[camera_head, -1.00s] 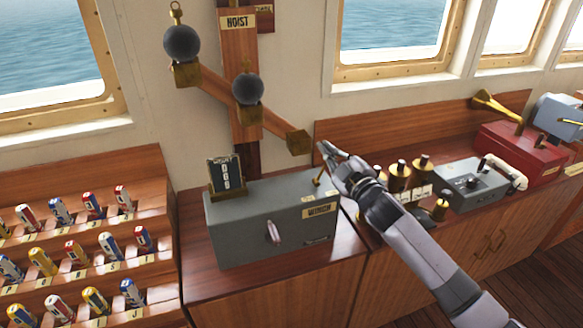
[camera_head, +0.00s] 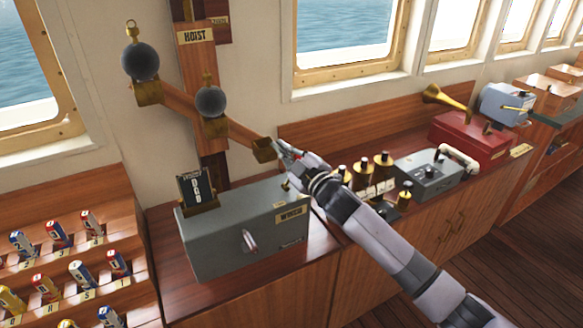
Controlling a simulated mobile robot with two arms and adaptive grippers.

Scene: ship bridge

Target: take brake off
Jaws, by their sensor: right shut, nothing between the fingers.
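The grey winch box (camera_head: 215,238) stands on the wooden counter, with a WINCH label and a handle (camera_head: 250,241) on its front. A small brass lever (camera_head: 286,185) on its right top end is partly hidden by my right gripper and wrist. I cannot read any brake marking. My right gripper (camera_head: 284,151) is shut and empty, above the right end of the box, just right of the hoist's lowest brass cup (camera_head: 264,150). I cannot tell whether it touches the cup. My left gripper is not in view.
The hoist board (camera_head: 196,60) holds two dark balls (camera_head: 141,62) on a slanted arm. A counter display (camera_head: 195,188) stands on the box. A rack of coloured cylinders (camera_head: 75,250) is left.

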